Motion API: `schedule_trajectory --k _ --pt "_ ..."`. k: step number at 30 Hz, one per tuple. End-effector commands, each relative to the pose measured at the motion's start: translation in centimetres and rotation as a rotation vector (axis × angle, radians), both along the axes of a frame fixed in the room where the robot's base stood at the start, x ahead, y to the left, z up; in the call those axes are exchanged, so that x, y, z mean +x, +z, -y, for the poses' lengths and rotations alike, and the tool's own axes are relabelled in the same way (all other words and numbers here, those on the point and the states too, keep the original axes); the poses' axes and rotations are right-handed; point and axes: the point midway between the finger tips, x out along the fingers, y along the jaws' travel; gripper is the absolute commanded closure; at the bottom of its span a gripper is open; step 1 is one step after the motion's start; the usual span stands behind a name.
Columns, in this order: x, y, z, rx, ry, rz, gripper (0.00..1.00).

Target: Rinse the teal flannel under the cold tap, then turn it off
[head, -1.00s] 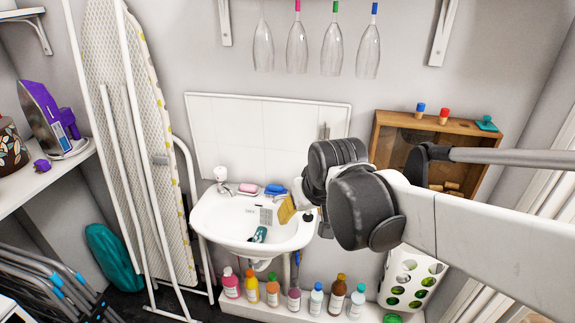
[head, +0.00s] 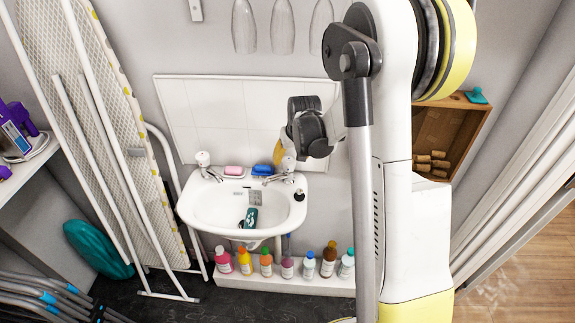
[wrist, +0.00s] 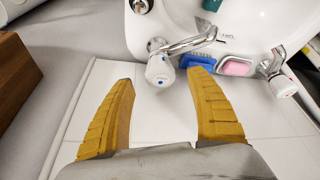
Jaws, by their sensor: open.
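The teal flannel (head: 251,217) lies crumpled in the white basin (head: 190,212); its edge also shows at the top of the wrist view (wrist: 211,4). The cold tap (wrist: 160,68) has a white knob with a blue dot and a chrome spout; it stands at the basin's back right in the head view (head: 288,166). My gripper (wrist: 160,77) is open and empty. Its yellow fingers appear on either side of the cold tap's knob in the wrist view, apart from it. In the head view my gripper (head: 281,152) is just above and behind that tap, partly hidden by my wrist.
The other tap (head: 204,163) stands at the basin's back left. A pink soap (head: 234,170) and a blue item (head: 263,170) lie between the taps. A tiled splashback (head: 215,105) is close behind. Several bottles (head: 266,264) stand on a ledge below. An ironing board (head: 85,110) leans left.

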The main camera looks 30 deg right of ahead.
Motion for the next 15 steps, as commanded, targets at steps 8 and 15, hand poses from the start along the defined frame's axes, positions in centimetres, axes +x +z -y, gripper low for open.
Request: schedule_trajectory --k 8,15 --pt "1.7 -4.3 0.3 0.000 0.001 0.000 0.34" --pt "2.0 -4.9 0.4 0.000 0.001 0.000 0.34"
